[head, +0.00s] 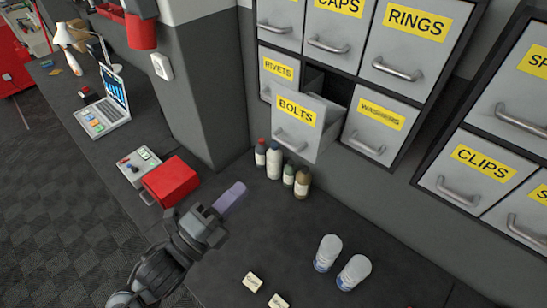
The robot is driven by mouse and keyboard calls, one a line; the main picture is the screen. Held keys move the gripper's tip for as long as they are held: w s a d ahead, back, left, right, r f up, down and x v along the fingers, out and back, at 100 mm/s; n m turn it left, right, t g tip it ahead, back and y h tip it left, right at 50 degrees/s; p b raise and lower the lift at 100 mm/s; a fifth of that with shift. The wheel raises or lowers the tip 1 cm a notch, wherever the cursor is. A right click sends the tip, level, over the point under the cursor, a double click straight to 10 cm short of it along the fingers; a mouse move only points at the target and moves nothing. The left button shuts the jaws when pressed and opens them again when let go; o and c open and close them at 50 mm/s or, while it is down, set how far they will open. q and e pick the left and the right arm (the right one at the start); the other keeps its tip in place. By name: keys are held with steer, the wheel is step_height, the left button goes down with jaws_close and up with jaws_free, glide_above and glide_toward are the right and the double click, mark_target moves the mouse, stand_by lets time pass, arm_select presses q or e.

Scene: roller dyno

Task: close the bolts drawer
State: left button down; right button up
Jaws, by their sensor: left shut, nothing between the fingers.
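The bolts drawer (307,134) is a grey drawer with a yellow BOLTS label and a metal handle, in the wall cabinet at upper centre. It is pulled out from the cabinet, and a dark gap shows behind its front. My left gripper (232,196) is shut and empty, over the dark counter below and to the left of the drawer, apart from it. My right gripper is not in view.
Several bottles (274,161) stand under the bolts drawer. The washers drawer (379,127) beside it is shut. A grey pillar (205,90) rises left of the cabinet.

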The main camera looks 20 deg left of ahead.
arm_select(q)
steer(key=b, duration=0.8)
glide_toward(283, 144)
steer(key=p+x, duration=0.2)
steer(key=x, duration=0.3)
steer(key=shift+w+d+p, duration=0.1)
steer(key=shift+w+p, duration=0.1)
steer(key=shift+p, duration=0.1)
steer(key=shift+w+d, duration=0.2)
steer(key=shift+w, duration=0.4)
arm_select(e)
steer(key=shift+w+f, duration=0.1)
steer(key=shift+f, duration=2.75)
